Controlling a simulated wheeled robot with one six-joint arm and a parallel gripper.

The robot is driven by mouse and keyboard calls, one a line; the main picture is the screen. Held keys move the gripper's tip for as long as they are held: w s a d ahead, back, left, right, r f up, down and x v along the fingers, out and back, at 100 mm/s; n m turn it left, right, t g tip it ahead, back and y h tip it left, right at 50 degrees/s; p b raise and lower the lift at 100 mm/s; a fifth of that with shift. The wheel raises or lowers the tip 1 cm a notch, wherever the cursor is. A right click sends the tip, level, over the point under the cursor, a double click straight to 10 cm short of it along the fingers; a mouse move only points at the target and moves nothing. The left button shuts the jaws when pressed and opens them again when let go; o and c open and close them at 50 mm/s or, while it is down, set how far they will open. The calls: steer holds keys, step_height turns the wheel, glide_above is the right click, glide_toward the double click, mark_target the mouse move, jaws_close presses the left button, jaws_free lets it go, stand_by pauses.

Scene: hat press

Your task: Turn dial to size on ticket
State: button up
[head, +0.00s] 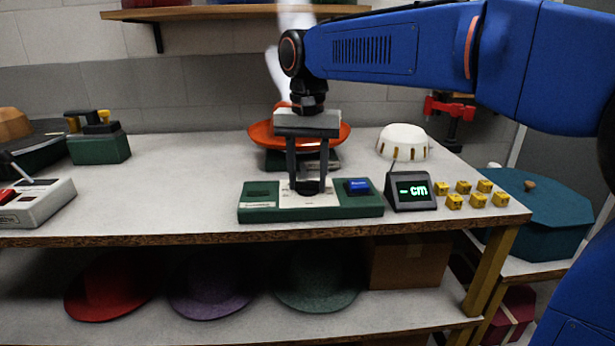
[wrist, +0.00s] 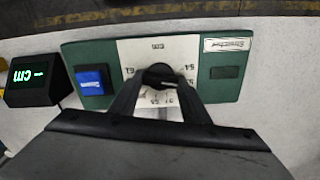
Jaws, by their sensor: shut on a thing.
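The dial (wrist: 160,73) is a black round knob on a pale scale plate (wrist: 134,50) marked "cm", in the middle of a green panel box (head: 345,207). My gripper (head: 308,178) points straight down over the panel, its two dark fingers shut on the dial. The wrist view also shows my gripper (wrist: 161,90) around the knob. A small pale mark shows on the knob's lower right in that view. Scale numbers are upside down there and partly hidden by the fingers. The display (head: 411,191) reads "– cm" in green. I cannot make out a ticket.
A blue button (head: 358,186) is right of the dial on the panel. Several yellow blocks (head: 470,194) lie right of the display. An orange hat brim (head: 263,136) is behind my gripper. A white dome (head: 404,140) stands back right.

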steer(key=m, duration=0.4)
steer(key=shift+m, duration=0.3)
steer(key=m, duration=0.4)
steer(key=shift+m, duration=0.3)
steer(key=m, duration=0.4)
steer(key=shift+m, duration=0.3)
steer(key=m, duration=0.4)
steer(key=shift+m, duration=0.4)
steer(key=o, duration=1)
steer(key=shift+o, duration=0.2)
